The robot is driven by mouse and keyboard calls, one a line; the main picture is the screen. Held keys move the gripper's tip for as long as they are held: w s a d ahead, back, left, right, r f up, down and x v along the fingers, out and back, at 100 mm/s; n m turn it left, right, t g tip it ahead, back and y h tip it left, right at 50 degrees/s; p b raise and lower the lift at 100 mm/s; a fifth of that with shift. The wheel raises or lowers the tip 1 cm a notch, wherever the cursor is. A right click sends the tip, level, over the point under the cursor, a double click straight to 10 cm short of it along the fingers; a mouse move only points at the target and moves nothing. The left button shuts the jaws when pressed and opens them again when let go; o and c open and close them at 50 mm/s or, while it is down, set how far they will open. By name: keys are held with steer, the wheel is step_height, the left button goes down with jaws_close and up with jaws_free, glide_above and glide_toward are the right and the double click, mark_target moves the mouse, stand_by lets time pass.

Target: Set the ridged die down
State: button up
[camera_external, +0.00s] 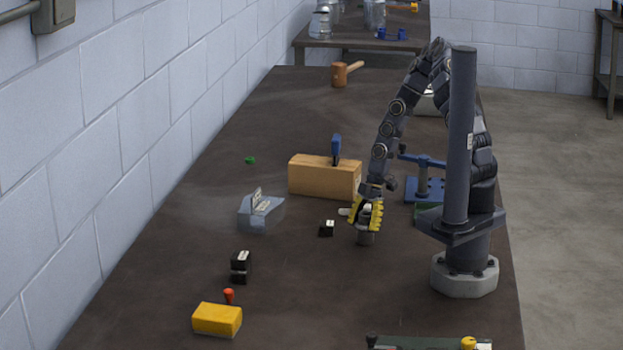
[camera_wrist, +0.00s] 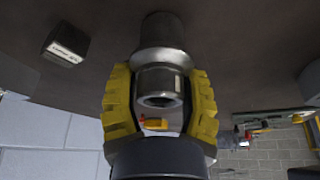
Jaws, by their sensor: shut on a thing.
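My gripper (camera_external: 367,214) has yellow ridged fingers and points down over the dark table (camera_external: 300,275), in front of my base. In the wrist view, the fingers of my gripper (camera_wrist: 161,88) close on both sides of the die (camera_wrist: 164,32), a stepped, shiny cylinder with a round opening facing the camera.
A small black labelled block (camera_external: 327,228) stands just left of the die. A tan box (camera_external: 315,178) and a blue stand (camera_external: 425,176) are behind.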

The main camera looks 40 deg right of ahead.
steer(key=shift+f, duration=0.1)
steer(key=o, duration=1.1)
steer(key=v, duration=1.2)
steer(key=shift+s+d+r+m+g+h, duration=0.2)
steer(key=shift+s+r+m+h, duration=0.55)
steer(key=shift+s+r+m, duration=2.15)
steer(key=shift+s+d+r+m+g+h, duration=0.25)
steer(key=shift+s+r+m+h, duration=0.55)
steer(key=shift+s+r+m, duration=2.15)
steer(key=shift+s+d+r+m+g+h, duration=0.1)
steer(key=shift+s+d+r+m+h, duration=0.45)
steer(key=shift+s+r+m, duration=2.35)
steer(key=f+m, duration=0.1)
steer(key=s+m, duration=0.1)
steer(key=shift+a+f+m, duration=0.25)
steer(key=shift+f+m, duration=0.1)
steer(key=shift+f, duration=0.05)
